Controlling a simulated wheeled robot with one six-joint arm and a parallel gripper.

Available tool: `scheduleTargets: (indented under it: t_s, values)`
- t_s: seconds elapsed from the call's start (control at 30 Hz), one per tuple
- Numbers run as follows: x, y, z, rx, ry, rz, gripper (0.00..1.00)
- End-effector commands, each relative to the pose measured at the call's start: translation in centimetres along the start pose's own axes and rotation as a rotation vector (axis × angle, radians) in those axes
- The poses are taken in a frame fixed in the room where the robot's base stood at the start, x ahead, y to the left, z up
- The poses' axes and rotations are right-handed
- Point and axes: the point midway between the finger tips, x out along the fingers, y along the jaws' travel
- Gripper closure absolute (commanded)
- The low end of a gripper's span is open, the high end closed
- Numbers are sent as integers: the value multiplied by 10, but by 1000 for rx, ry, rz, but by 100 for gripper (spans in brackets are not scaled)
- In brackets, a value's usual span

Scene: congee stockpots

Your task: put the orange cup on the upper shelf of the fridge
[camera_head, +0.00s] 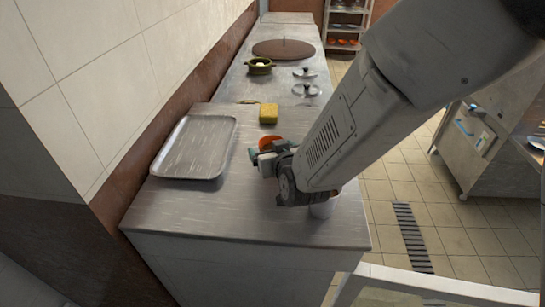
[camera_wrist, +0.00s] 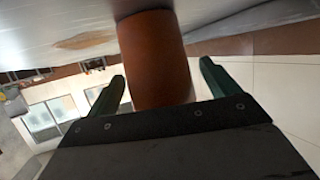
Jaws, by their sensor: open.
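The orange cup (camera_head: 270,142) stands on the metal counter, partly hidden behind my gripper in the head view. In the wrist view the orange cup (camera_wrist: 158,62) fills the middle, between the two green fingers. My gripper (camera_head: 257,157) is low over the counter right at the cup. The wrist view shows my gripper (camera_wrist: 160,88) open, with a finger on each side of the cup and a gap to each. I cannot make out the fridge in either view.
A metal tray (camera_head: 196,147) lies at the counter's left, by the tiled wall. A yellow sponge (camera_head: 268,113) sits just behind the cup. A pale container (camera_head: 324,207) stands under my arm near the right edge. A green pot (camera_head: 259,66) and lids (camera_head: 305,90) are farther back.

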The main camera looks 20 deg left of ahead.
Motion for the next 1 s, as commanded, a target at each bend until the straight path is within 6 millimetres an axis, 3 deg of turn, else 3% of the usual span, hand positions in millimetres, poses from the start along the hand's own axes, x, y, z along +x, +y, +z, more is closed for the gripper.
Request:
scheduleTargets:
  t_s: [0.23,0.27,0.43,0.5,1.0]
  values:
    - [2,0,0,0,0,0,13]
    - [2,0,0,0,0,0,18]
    - [2,0,0,0,0,0,66]
    - [2,0,0,0,1,0,71]
    - [-3,2,-14,1,3,3,71]
